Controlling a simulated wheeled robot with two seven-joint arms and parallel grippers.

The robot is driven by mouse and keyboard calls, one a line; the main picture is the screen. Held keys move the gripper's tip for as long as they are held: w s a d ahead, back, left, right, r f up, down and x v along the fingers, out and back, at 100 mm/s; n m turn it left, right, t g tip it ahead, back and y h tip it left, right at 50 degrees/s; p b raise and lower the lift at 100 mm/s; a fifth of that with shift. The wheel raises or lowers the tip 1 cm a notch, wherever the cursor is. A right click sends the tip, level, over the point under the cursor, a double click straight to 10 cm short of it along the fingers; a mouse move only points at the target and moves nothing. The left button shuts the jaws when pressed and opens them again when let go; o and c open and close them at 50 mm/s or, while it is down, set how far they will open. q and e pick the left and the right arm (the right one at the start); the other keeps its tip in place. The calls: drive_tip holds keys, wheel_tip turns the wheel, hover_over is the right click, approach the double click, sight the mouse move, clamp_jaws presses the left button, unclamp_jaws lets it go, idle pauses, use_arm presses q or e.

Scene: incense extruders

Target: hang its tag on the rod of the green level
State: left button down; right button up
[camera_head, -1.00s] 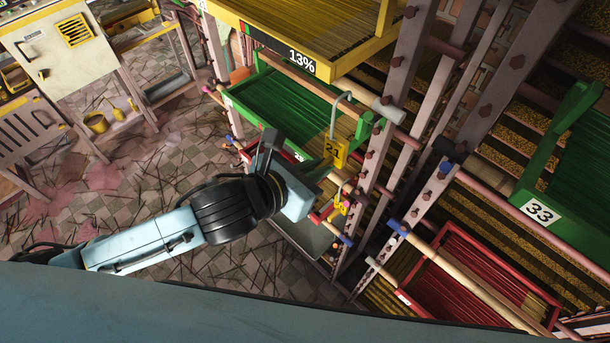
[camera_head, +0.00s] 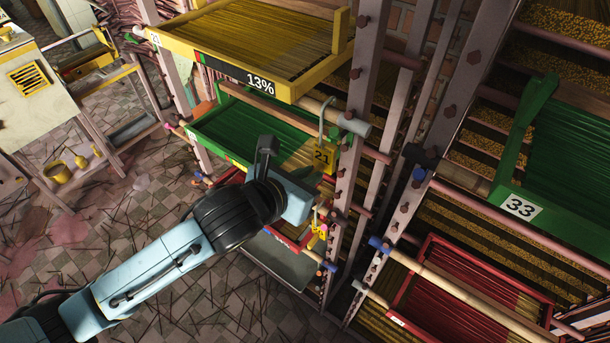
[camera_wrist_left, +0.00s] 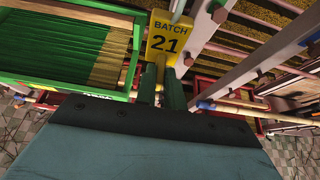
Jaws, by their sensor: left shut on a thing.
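A yellow tag marked "BATCH 21" (camera_wrist_left: 168,40) is held upright by my left gripper (camera_wrist_left: 160,82), shut on its lower part. The tag also shows in the head view (camera_head: 322,158), with a grey hook (camera_head: 321,118) above it. The hook's top is beside the rod with a grey end (camera_head: 354,124); I cannot tell whether it touches the rod. The green tray (camera_head: 222,122) lies behind and left of the tag, and in the wrist view (camera_wrist_left: 134,62) at left. My left gripper's fingertips are mostly hidden in the head view. My right gripper is out of view.
A yellow tray marked 13% (camera_head: 260,84) is above the green one. Rack posts (camera_head: 350,150) stand close right of the tag. Another yellow tag (camera_head: 318,229) hangs lower down. A red tray (camera_head: 465,295) and a green tray marked 33 (camera_head: 560,215) are at right.

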use_arm(q)
drive_tip(key=shift+f, duration=0.2)
drive_tip(key=c, duration=1.1)
unclamp_jaws()
drive_tip(key=s+a+p, duration=0.3)
drive_tip(key=s+a, duration=0.2)
drive_tip(key=s, duration=0.2)
drive_tip(key=shift+s+a, duration=0.15)
drive_tip(key=shift+s, duration=0.05)
idle(0.3)
idle(0.4)
